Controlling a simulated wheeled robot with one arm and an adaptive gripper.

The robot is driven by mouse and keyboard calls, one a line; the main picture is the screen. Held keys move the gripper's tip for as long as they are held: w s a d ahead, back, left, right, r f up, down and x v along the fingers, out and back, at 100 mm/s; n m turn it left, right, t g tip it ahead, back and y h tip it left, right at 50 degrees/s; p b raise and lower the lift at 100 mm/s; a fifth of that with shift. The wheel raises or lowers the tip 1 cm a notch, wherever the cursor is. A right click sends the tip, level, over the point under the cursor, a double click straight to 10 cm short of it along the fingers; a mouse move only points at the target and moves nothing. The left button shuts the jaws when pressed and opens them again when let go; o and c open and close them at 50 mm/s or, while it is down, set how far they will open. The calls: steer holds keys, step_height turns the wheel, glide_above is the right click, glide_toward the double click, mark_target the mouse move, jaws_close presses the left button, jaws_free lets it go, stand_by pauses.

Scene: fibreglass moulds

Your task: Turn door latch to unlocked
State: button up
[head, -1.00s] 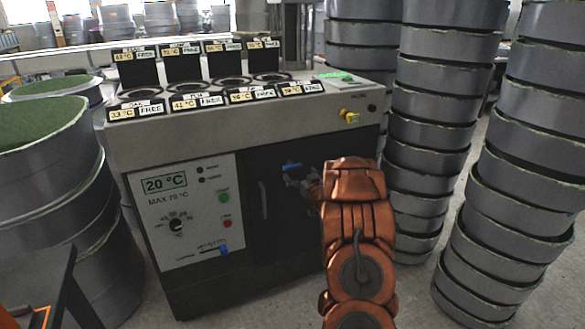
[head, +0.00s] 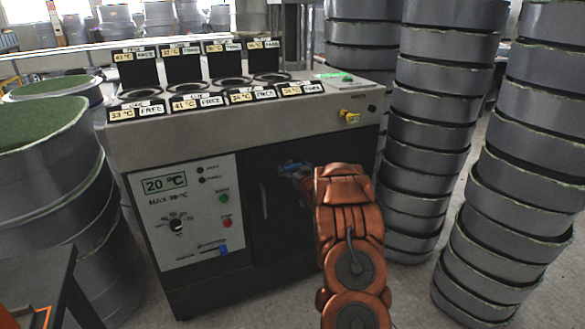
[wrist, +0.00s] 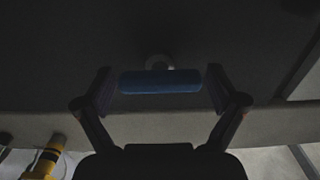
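The blue door latch (head: 290,167) is on the upper part of the dark cabinet door (head: 268,228). In the wrist view the latch (wrist: 160,81) is a horizontal blue bar on a small pale round mount. My gripper (head: 301,178) is at the latch in the head view, partly hidden behind my copper-coloured arm. In the wrist view my gripper (wrist: 160,76) is open, with one finger beyond each end of the bar. Narrow gaps show between the fingers and the bar. The latch's exact depth between the fingertips is hard to tell.
A control panel (head: 186,212) with a 20 °C display is left of the door. A vertical door handle (head: 264,200) is beside the latch. A yellow knob (head: 349,117) sits above right. Tall stacks of grey moulds (head: 428,133) stand close on the right.

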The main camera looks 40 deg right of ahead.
steer(key=c, duration=0.9)
steer(key=shift+o, duration=0.2)
steer(key=shift+f+b, duration=0.1)
steer(key=shift+b, duration=0.3)
steer(key=n+b, duration=0.4)
steer(key=shift+f, duration=0.15)
steer(key=n+b, duration=0.5)
steer(key=b, duration=0.1)
steer(key=shift+f, duration=0.1)
steer(key=n+b, duration=0.5)
steer(key=shift+a, duration=0.1)
steer(key=n+b, duration=0.3)
steer(key=b, duration=0.1)
steer(key=shift+n, duration=0.4)
steer(key=shift+r, duration=0.25)
